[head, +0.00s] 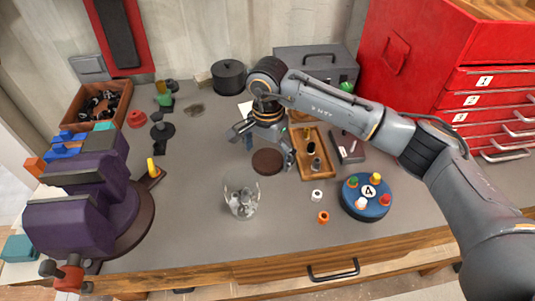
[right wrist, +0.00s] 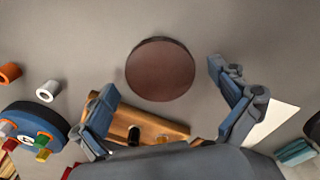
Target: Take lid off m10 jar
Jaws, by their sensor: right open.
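A clear glass jar (head: 241,196) with grey metal pieces inside stands upright near the front of the bench, and no lid shows on it. A round dark brown lid (head: 267,162) lies flat on the grey bench top, behind and to the right of the jar and apart from it. The lid also shows in the right wrist view (right wrist: 160,69). My right gripper (head: 264,146) is open and empty, just behind the lid, with its fingers spread wide. The fingers (right wrist: 162,82) show on either side in the wrist view. My left gripper is not in view.
A wooden tray (head: 323,172) stands right of the lid. A blue round stand (head: 367,212) with coloured pegs, a white ring (head: 316,195) and an orange ring (head: 323,217) are at the front right. A purple vise (head: 85,200) fills the left. Bench between vise and jar is clear.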

